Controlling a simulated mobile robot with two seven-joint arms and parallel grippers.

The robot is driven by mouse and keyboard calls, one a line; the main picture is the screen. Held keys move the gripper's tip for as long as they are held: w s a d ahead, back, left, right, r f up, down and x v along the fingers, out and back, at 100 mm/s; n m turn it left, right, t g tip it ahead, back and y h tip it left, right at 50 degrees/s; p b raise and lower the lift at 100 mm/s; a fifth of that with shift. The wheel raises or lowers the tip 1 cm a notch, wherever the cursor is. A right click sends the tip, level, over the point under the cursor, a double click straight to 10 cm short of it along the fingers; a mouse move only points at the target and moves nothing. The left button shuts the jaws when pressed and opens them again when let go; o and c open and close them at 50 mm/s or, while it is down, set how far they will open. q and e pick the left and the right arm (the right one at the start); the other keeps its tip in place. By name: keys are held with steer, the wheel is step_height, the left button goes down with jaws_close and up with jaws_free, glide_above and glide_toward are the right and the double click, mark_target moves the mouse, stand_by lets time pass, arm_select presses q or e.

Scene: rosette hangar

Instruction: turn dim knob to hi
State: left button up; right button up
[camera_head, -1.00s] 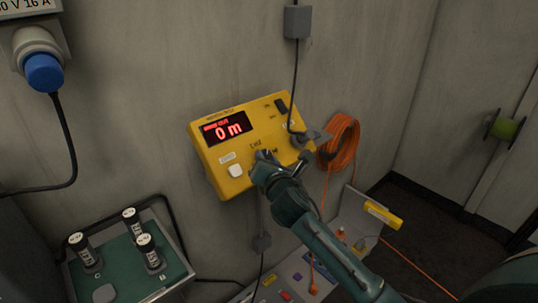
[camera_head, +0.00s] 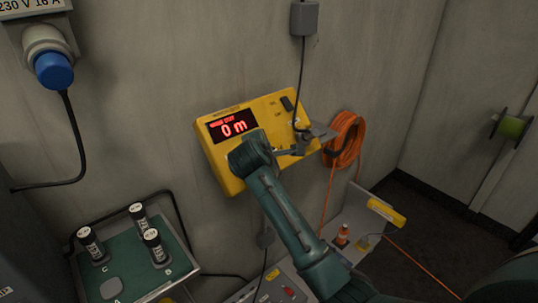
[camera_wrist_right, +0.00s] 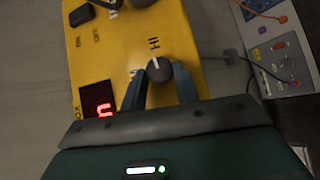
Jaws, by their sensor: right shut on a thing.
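The dim knob (camera_wrist_right: 159,71) is a dark round knob with a white pointer line on the yellow box (camera_wrist_right: 110,50). In the right wrist view the line points toward the HI label, tilted slightly to one side. My right gripper (camera_wrist_right: 159,88) is shut on the knob, one finger on each side. In the head view my right arm hides the knob and its labels. The yellow box (camera_head: 267,106) is on the wall, and its red display (camera_head: 232,125) reads 0 m. My left gripper is not in view.
An orange cable coil (camera_head: 344,140) hangs right of the box. A black cable hangs down over the box's front near a grey bracket (camera_head: 316,138). A green tray (camera_head: 125,262) with labelled cylinders is at lower left. A blue plug (camera_head: 54,70) is at upper left.

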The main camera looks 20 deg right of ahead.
steer(key=shift+w+r+m+g, duration=0.1)
steer(key=shift+m+g, duration=0.4)
steer(key=shift+m, duration=0.1)
steer(key=o, duration=1)
steer(key=shift+c, duration=0.2)
steer(key=b+v, duration=0.1)
steer(key=v, duration=1.2)
steer(key=shift+r, duration=0.15)
